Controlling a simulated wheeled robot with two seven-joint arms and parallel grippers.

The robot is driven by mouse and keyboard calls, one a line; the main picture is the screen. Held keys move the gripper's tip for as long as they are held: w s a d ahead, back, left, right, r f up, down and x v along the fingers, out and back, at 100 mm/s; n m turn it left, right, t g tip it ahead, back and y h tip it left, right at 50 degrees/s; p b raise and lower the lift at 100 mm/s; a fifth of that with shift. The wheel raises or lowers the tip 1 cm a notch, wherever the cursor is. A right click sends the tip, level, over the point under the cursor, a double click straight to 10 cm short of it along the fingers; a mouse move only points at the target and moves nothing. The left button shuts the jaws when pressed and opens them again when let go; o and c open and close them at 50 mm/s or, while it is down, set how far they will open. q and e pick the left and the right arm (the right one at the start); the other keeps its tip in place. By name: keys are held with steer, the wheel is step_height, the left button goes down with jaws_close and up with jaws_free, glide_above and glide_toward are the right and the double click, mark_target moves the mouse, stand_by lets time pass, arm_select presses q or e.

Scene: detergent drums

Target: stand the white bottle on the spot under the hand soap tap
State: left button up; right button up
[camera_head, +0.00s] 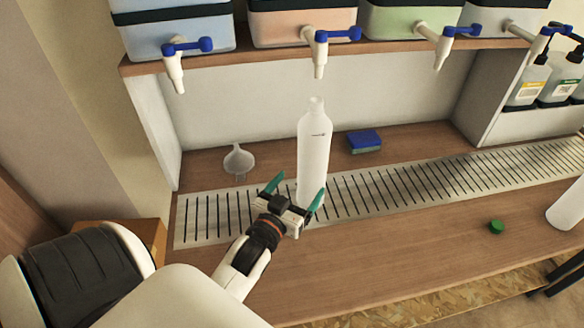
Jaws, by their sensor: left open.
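A white bottle (314,150), uncapped and with a small dark mark near its shoulder, stands upright on the slotted drip grate (218,214). It is roughly below the second tap from the left (320,50), on the pinkish-orange drum (300,27). No label tells me which tap is for hand soap. My left gripper (294,195) is open at the bottle's lower part, its green-tipped fingers on either side in the picture. I cannot tell whether they touch it; the gripper hides part of the base. My right gripper is not in view.
Other blue-handled taps (174,62) hang from the drum shelf above. A funnel (239,160) and a blue sponge (365,141) lie behind the grate. A green cap (496,227) and another white bottle (570,206) are at the right. Pump bottles (526,84) stand far right.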

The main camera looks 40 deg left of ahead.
arm_select(q)
steer(key=s, duration=0.2)
steer(key=shift+s+d, duration=0.2)
steer(key=shift+s, duration=0.1)
